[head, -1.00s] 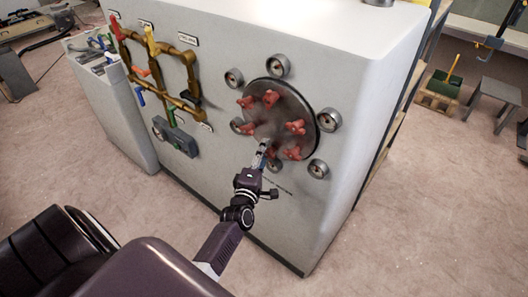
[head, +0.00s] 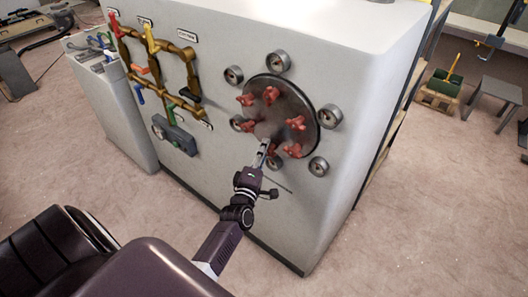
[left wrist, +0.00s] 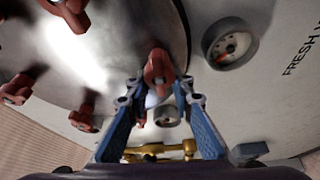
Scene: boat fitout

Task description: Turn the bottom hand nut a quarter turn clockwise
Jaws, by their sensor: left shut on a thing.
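The bottom hand nut (left wrist: 158,72) is a red, lobed knob low on the round dark plate (head: 283,90). My left gripper (head: 264,146) reaches the lower part of the plate and is shut on this nut. In the left wrist view its two blue-sided fingers (left wrist: 160,98) stand on either side of the nut. In the head view the gripper's tip mostly hides the nut, so its exact angle cannot be told there. My right gripper is not in view.
Several other red nuts (head: 296,123) sit around the plate, close to the gripper. Round gauges (head: 318,167) ring it, one (left wrist: 230,45) near my fingers. Brass pipes with coloured levers (head: 150,46) are on the same white cabinet (head: 330,210), to the left.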

